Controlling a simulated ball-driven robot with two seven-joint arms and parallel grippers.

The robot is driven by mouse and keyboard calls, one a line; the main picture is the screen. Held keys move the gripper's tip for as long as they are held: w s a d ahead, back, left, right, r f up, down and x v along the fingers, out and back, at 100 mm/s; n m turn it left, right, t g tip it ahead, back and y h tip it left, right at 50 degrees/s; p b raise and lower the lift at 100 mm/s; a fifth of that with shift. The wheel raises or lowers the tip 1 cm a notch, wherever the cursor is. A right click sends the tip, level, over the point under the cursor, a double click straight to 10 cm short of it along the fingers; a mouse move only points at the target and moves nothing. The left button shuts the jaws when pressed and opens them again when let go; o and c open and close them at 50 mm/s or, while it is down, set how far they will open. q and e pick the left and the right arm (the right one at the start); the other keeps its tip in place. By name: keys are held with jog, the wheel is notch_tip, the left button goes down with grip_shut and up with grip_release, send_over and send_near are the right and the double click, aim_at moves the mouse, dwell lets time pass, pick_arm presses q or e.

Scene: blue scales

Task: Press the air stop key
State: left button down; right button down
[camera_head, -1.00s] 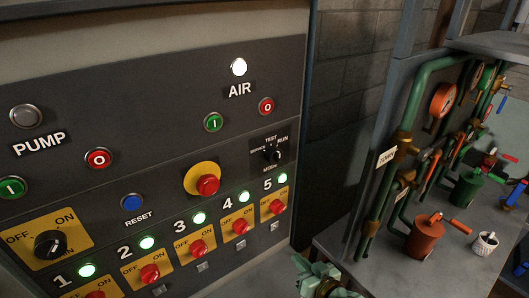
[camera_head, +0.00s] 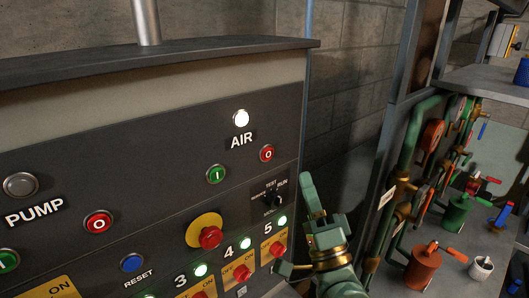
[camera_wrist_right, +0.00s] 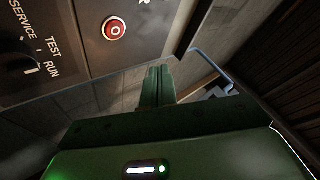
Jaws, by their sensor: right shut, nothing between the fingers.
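The air stop key (camera_head: 267,153) is a red round button marked O, at the upper right of the dark panel below the AIR label (camera_head: 241,140). It also shows in the right wrist view (camera_wrist_right: 114,29), upper left of my fingers. My right gripper (camera_head: 308,181) is green, shut and empty, with its fingers pointing up. In the head view it stands at the panel's right edge, below and to the right of the key, apart from it. The fingertips (camera_wrist_right: 158,70) show shut in the wrist view. My left gripper is not in view.
The green air start key (camera_head: 216,174) is left of the stop key. A mode selector (camera_head: 273,199), red emergency button (camera_head: 210,237) and several switches sit lower on the panel. The white AIR lamp (camera_head: 241,118) is lit. Green pipes (camera_head: 408,160) and a bench stand at right.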

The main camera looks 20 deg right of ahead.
aim_at(268, 154)
jog(key=shift+s+d+m+h, duration=0.1)
jog(key=shift+d+m+h, duration=0.45)
jog(key=shift+m+h, duration=0.3)
jog(key=w+a+b, duration=0.1)
jog(key=w+a, duration=0.2)
jog(key=w, duration=0.5)
jog(key=shift+w, duration=0.25)
dwell(1.5)
jog(key=shift+w+a, duration=0.2)
jog(key=shift+w, duration=0.2)
